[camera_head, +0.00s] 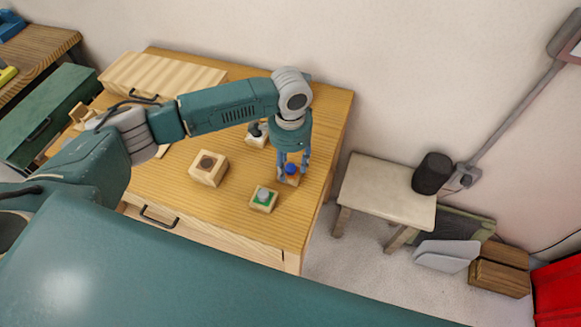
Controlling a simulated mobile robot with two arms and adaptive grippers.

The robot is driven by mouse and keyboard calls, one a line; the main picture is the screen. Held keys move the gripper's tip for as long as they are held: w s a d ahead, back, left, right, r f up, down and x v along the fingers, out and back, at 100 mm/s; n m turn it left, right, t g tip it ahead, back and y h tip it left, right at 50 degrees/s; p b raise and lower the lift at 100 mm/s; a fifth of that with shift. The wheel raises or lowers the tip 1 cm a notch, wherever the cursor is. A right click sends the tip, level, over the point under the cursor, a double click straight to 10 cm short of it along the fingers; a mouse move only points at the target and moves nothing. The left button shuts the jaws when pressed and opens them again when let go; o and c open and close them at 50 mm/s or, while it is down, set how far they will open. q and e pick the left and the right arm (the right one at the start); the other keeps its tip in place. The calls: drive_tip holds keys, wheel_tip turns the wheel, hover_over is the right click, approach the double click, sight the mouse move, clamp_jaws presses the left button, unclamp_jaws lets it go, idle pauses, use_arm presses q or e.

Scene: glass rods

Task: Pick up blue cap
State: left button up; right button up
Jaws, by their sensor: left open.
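The blue cap (291,169) sits on a small wooden block near the right side of the wooden table (240,227). My left gripper (292,178) points down over it, with its fingers open on either side of the cap. I cannot tell whether the fingers touch the cap. The block under the cap is partly hidden by the fingers. My right gripper is not in view.
A block with a grey knob on green (264,197) stands just front-left of my gripper. Another block (256,136) is behind. A pale stool (385,190) holds a black cylinder (432,174).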

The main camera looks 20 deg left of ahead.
use_arm(q)
drive_tip(key=c, duration=1)
drive_tip(key=shift+r, duration=0.1)
